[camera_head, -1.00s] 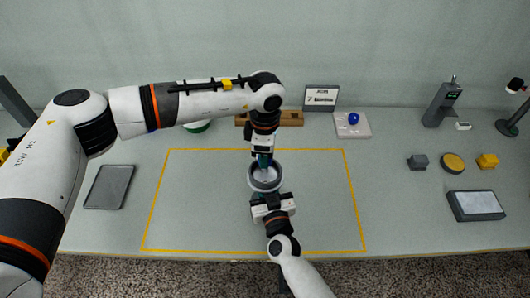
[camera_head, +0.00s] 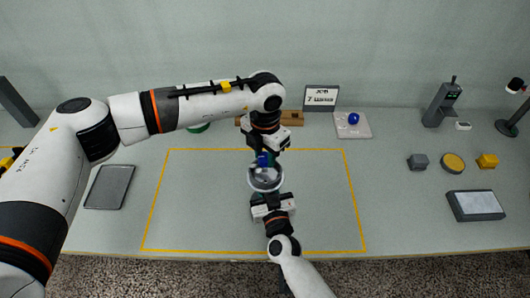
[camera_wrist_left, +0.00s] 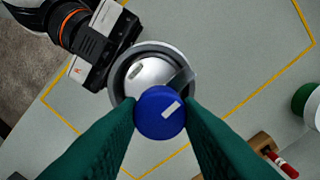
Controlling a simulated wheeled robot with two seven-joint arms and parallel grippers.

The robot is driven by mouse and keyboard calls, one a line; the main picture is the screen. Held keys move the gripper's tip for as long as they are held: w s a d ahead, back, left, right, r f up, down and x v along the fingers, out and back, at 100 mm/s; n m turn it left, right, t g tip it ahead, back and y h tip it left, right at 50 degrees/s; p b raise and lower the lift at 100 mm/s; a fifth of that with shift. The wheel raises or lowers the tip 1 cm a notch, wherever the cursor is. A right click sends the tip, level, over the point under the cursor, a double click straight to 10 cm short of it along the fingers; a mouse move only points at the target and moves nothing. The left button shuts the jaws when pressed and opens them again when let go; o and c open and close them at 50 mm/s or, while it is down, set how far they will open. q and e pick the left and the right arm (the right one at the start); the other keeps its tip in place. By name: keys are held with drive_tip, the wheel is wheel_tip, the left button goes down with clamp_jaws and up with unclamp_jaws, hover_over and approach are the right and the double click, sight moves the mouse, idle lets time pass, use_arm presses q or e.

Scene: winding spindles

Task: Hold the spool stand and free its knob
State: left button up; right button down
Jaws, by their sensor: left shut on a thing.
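The spool stand (camera_head: 266,184) is a round grey and silver piece near the middle of the yellow outline. Its blue knob (camera_head: 263,159) sits at the stand's far edge, and shows with a white mark in the left wrist view (camera_wrist_left: 160,113). My left gripper (camera_wrist_left: 160,116) comes from above and behind, with its green fingers closed on the knob's two sides. My right gripper (camera_head: 269,194) is against the near side of the stand; its fingertips are hidden, so its grip cannot be made out. What lies under the knob is hidden.
A grey tray (camera_head: 109,187) lies at left. Behind are a wooden block (camera_head: 292,118), a small sign (camera_head: 321,98) and a pale plate (camera_head: 344,130) with a blue ball (camera_head: 353,118). At right lie small blocks and a flat screen (camera_head: 476,205). The outlined area is otherwise clear.

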use_arm(q)
drive_tip(key=n, duration=0.4)
drive_tip(key=shift+n, duration=0.3)
use_arm(e)
drive_tip(key=shift+s+f, duration=0.15)
drive_tip(key=shift+f, duration=0.1)
use_arm(q)
drive_tip(key=n, duration=0.4)
drive_tip(key=shift+n, duration=0.3)
drive_tip(key=n, duration=0.4)
drive_tip(key=shift+n, duration=1.9)
drive_tip(key=o, duration=1)
drive_tip(key=shift+r, duration=0.1)
